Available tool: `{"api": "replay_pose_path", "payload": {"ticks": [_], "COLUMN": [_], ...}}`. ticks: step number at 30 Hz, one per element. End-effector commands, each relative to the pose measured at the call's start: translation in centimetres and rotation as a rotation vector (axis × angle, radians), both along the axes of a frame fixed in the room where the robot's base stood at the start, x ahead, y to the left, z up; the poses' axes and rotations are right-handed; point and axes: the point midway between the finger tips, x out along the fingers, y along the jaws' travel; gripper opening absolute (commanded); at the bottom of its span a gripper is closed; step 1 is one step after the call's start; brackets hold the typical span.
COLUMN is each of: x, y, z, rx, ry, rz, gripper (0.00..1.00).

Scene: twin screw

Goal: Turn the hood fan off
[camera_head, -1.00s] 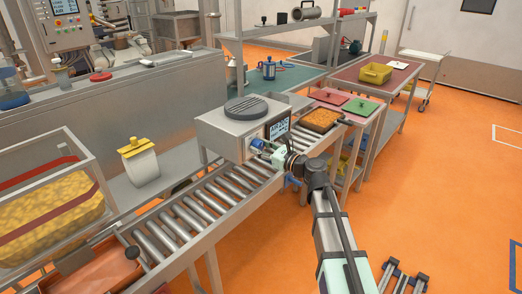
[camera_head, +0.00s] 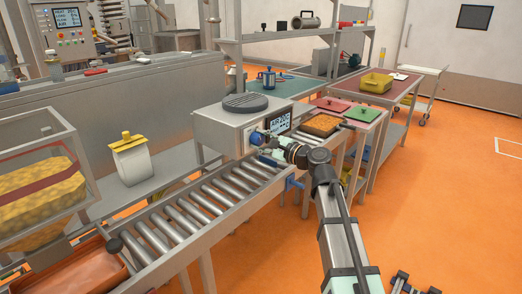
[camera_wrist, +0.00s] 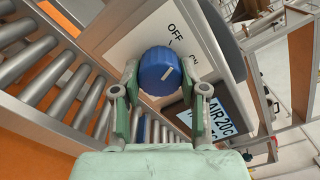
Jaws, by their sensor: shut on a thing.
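The hood fan (camera_head: 232,130) is a grey metal box with a round dark vent on top, above the roller conveyor in the head view. Its blue knob (camera_wrist: 157,76) is on the front panel in the wrist view, beside the OFF and ON labels. My gripper (camera_wrist: 160,68) is shut on the knob, one finger on each side. In the head view, the knob (camera_head: 256,138) is small and partly hidden by my gripper.
A lit display (camera_wrist: 210,115) reading AIR 20C is close to the right finger. The roller conveyor (camera_head: 205,200) runs below. An orange tray (camera_head: 95,275) is at the lower left. Orange floor on the right is mostly clear.

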Motion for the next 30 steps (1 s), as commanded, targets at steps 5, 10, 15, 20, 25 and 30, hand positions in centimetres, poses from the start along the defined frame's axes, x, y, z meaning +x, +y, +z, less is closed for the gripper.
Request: {"api": "replay_pose_path", "payload": {"ticks": [5, 10, 15, 20, 25, 30], "x": [0.07, 0.06, 0.05, 0.05, 0.05, 0.04], "y": [0.02, 0.03, 0.03, 0.02, 0.02, 0.01], "z": [-0.15, -0.06, 0.03, 0.08, 0.08, 0.07], "rx": [-0.053, -0.081, -0.091, -0.093, -0.093, -0.092], "ry": [-0.073, -0.110, -0.124, -0.125, -0.125, -0.124], "rz": [0.000, 0.001, 0.001, 0.000, 0.000, 0.000], "gripper": [0.08, 0.08, 0.08, 0.08, 0.08, 0.68]}}
